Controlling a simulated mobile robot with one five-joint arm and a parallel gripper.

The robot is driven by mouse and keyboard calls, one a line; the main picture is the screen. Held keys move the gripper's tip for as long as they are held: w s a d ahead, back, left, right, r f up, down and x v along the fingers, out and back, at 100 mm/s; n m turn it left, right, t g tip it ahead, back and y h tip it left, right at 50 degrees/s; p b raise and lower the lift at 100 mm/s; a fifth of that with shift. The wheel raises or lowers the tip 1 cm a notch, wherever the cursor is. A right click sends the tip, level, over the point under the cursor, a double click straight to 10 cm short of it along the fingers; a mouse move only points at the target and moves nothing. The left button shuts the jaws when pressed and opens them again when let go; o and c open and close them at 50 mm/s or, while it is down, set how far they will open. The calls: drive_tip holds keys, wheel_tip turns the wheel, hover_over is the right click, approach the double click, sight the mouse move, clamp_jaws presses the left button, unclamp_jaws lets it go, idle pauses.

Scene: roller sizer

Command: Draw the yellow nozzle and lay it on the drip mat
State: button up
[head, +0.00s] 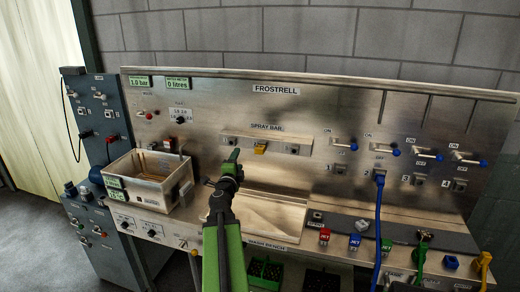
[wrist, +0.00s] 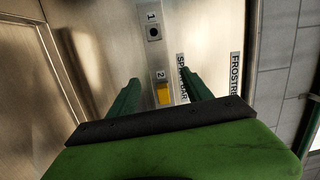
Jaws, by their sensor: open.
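The yellow nozzle (head: 260,147) sits in the middle of the spray bar (head: 285,146) on the upright steel panel. In the wrist view the yellow nozzle (wrist: 163,93) is at the socket marked 2, between the fingers as seen from there. My gripper (head: 232,158) is in front of the panel, to the left of and lower than the nozzle in the head view. In the wrist view my gripper (wrist: 159,78) is open and empty, and I see no contact. A dark grey mat-like strip (head: 345,222) lies at the right of the bench; I cannot tell whether it is the drip mat.
A pale box-shaped tank (head: 136,193) stands on the bench at left. A shallow steel basin (head: 265,210) lies in the middle. Blue-handled taps (head: 394,151) line the right panel, and a blue hose (head: 378,215) hangs there. Coloured JET parts (head: 325,236) sit along the front edge.

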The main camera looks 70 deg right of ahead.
sight(259, 152)
drive_tip(key=s+m+g, duration=0.1)
drive_tip(key=s, duration=0.1)
drive_tip(key=s+d, duration=0.1)
drive_tip(key=s+m+g, duration=0.1)
drive_tip(key=s, duration=0.1)
drive_tip(key=shift+s+d+f+m+g, duration=0.1)
drive_tip(key=shift+s+d+m+g, duration=0.2)
drive_tip(key=shift+s+d, duration=0.05)
drive_tip(key=shift+d, duration=0.15)
drive_tip(key=d, duration=0.8)
drive_tip(key=shift+w+d, duration=0.3)
drive_tip(key=shift+d, duration=0.1)
clamp_jaws()
idle(0.4)
idle(0.7)
